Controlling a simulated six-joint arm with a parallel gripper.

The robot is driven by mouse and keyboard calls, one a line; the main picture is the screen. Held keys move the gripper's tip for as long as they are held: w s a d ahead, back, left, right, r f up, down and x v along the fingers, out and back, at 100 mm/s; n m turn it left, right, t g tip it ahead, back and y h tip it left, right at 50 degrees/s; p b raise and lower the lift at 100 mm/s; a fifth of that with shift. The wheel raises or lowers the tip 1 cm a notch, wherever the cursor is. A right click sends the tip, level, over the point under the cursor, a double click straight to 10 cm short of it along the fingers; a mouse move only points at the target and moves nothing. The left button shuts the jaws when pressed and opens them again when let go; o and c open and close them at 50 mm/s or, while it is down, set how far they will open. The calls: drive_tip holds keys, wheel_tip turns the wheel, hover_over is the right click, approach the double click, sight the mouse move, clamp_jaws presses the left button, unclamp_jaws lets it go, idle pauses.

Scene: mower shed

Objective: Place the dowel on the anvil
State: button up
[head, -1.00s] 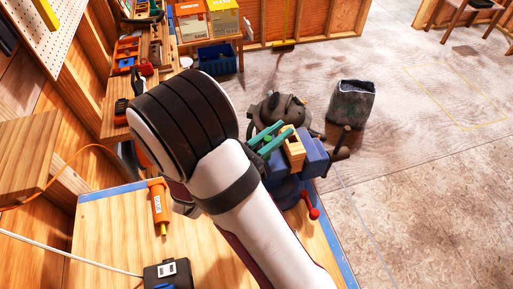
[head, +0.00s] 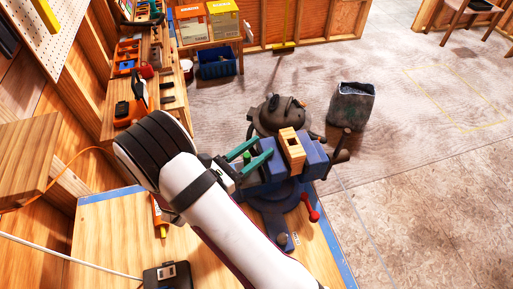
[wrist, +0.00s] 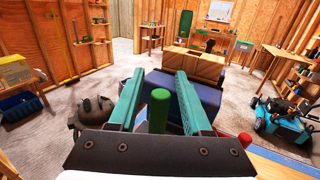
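The green dowel (wrist: 159,108) stands upright between my fingers in the wrist view, with gaps on both sides. Its lower end is hidden behind my gripper's body. In the head view the dowel (head: 247,156) is a small green spot between the fingers, over the left end of the blue vise (head: 312,158). My gripper (head: 263,147) is open around the dowel, its teal fingers pointing towards the vise jaws. In the wrist view my gripper (wrist: 158,73) shows its tips apart. The anvil is mostly hidden by my gripper, so contact with the dowel cannot be told.
A wooden block (head: 292,149) sits at the vise jaws, just beyond my fingertips. A red-knobbed handle (head: 310,206) is at the vise's right. An orange tube (head: 159,218) and a black box (head: 166,277) lie on the bench. A dark bin (head: 351,103) stands on the floor.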

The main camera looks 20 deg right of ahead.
drive_tip(key=shift+a+r, duration=0.1)
drive_tip(key=shift+r, duration=0.05)
drive_tip(key=v, duration=1.1)
drive_tip(key=s+d+r+m+g+y, duration=0.3)
drive_tip(key=s+d+m+g, duration=0.3)
drive_tip(key=s+m, duration=0.15)
drive_tip(key=s+d+r+m+g+y, duration=0.35)
drive_tip(key=s+d+m+g, duration=0.2)
drive_tip(key=m, duration=0.25)
drive_tip(key=s+a+m+t+y, duration=0.3)
drive_tip(key=s+a+m+y, duration=0.3)
drive_tip(key=m+y, duration=0.5)
drive_tip(key=shift+s+a+m, duration=0.4)
drive_tip(key=shift+s+m, duration=0.1)
drive_tip(key=shift+m, duration=0.75)
drive_tip(key=shift+r, duration=0.15)
